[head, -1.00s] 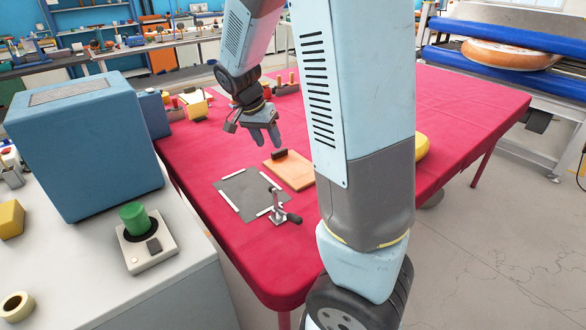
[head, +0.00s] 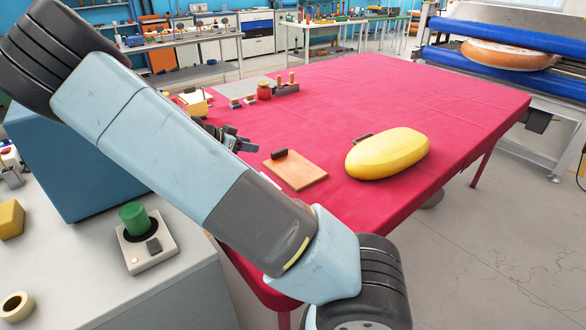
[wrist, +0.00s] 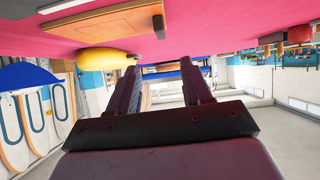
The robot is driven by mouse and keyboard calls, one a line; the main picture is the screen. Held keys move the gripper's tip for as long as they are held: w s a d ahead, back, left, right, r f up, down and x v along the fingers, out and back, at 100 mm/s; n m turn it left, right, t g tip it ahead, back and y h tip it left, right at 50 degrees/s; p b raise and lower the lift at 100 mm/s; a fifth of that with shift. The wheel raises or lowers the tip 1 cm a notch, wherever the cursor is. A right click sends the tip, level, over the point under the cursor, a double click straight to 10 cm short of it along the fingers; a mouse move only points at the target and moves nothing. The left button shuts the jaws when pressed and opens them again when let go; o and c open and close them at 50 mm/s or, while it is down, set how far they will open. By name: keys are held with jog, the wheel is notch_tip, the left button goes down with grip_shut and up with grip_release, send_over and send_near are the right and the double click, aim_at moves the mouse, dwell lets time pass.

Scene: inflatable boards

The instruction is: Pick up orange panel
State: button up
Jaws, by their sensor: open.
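The orange panel (head: 300,172) lies flat on the red-covered table, with a black block (head: 279,154) at its far left corner. My gripper (head: 243,143) is to the left of the panel and farther back, partly hidden behind my arm. In the wrist view the panel (wrist: 105,22) shows at the upper left with its black block, apart from the fingers. My gripper (wrist: 158,72) is open there, with nothing between its two fingers.
A large yellow rounded object (head: 388,153) lies on the red table (head: 400,100) right of the panel. A red jar (head: 264,91) and small blocks stand at the back. A blue box (head: 70,165) and a green button unit (head: 140,235) stand on the left bench.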

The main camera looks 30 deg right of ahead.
send_near(278, 151)
jog(key=x, duration=0.3)
jog(key=shift+w+d, duration=0.2)
jog(key=shift+w, duration=0.1)
jog(key=shift+x, duration=2.9)
jog(key=shift+s+a+f, duration=0.1)
jog(key=shift+s, duration=0.05)
jog(key=shift+c, duration=0.3)
grip_shut()
